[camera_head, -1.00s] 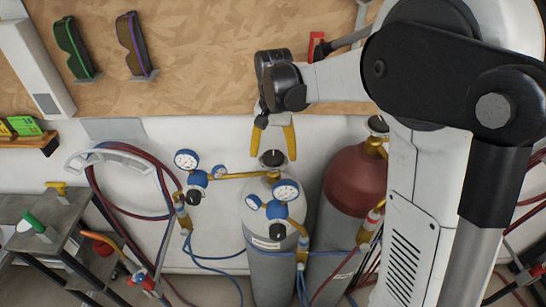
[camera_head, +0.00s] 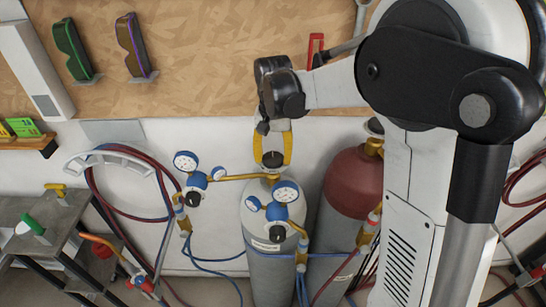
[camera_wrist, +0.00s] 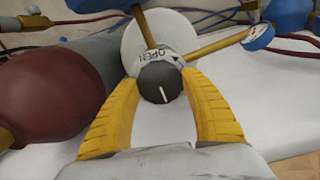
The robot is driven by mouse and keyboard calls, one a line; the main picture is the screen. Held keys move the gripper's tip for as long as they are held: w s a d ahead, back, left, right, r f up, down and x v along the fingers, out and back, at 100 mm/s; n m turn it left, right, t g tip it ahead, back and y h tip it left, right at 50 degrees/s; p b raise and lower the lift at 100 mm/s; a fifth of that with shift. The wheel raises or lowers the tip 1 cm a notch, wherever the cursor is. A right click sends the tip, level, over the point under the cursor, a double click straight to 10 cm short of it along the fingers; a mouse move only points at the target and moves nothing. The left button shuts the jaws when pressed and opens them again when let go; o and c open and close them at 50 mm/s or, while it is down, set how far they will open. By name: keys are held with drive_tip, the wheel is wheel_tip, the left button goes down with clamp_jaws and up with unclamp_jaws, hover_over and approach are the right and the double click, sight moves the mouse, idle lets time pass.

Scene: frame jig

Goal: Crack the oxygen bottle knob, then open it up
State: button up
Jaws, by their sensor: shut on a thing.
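The oxygen bottle (camera_head: 271,268) is a grey cylinder with a white shoulder, standing upright against the wall. Its dark round knob (camera_head: 273,160) is on top. In the wrist view the knob (camera_wrist: 160,83) bears a white line, with a collar lettered "OPEN" (camera_wrist: 157,55) and an arrow behind it. My gripper (camera_head: 272,162) points down over the bottle top, its yellow fingers on both sides of the knob. In the wrist view my gripper (camera_wrist: 160,88) is shut on the knob; the fingers' contact faces are partly hidden.
A red-topped cylinder (camera_head: 352,183) stands close on the right. Blue-rimmed gauges (camera_head: 286,191) and brass fittings surround the bottle's neck, with a brass pipe (camera_head: 235,177) to the left. Hoses hang on the wall. A grey cart (camera_head: 60,215) is at lower left.

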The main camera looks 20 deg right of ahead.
sight(273, 158)
drive_tip(key=shift+n, duration=2.5)
drive_tip(key=o, duration=1.2)
wheel_tip(273, 158, up, 12)
drive_tip(key=shift+r, duration=0.1)
